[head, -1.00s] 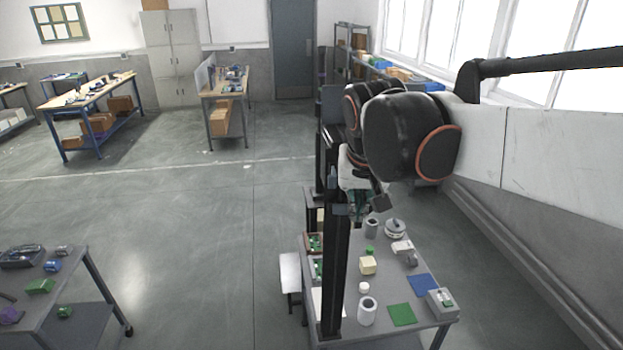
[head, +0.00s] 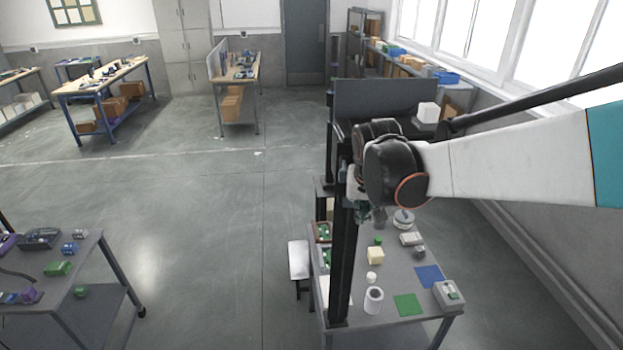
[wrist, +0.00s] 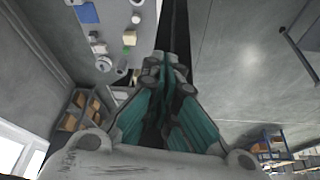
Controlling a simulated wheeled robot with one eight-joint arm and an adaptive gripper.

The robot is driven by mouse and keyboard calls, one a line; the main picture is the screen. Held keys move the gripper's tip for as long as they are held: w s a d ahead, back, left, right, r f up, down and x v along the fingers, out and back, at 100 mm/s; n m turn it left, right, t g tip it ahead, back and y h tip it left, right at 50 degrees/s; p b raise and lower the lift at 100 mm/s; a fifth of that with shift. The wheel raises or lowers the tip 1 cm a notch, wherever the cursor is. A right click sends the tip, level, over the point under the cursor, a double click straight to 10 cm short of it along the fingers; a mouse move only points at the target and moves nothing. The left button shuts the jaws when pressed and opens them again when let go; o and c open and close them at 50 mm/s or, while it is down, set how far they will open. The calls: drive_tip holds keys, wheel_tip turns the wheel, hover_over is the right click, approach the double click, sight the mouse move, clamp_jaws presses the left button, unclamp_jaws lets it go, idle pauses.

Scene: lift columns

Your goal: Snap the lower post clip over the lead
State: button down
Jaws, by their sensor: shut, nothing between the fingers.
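My gripper (head: 363,211) is shut and empty, beside a tall black post (head: 343,255) at the near bench. In the wrist view my gripper (wrist: 165,64) has its fingertips together, with the dark post (wrist: 174,30) just beyond them. I cannot tell whether the tips touch the post. The lower post clip and the lead cannot be made out in either view; they are too small or hidden behind the post and my gripper.
The near bench (head: 386,308) holds a white cup (head: 373,300), a cream block (head: 375,256), a green mat (head: 407,304), a blue mat (head: 429,275) and a grey box (head: 448,294). A white-topped stool (head: 299,260) stands left of it. Open floor lies further left.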

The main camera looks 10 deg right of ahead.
drive_tip(key=shift+w, duration=0.2)
drive_tip(key=shift+w+d+r+b, duration=0.1)
drive_tip(key=shift+w+d+b, duration=0.6)
drive_tip(key=shift+w+b, duration=0.2)
drive_tip(key=shift+s+a, duration=0.1)
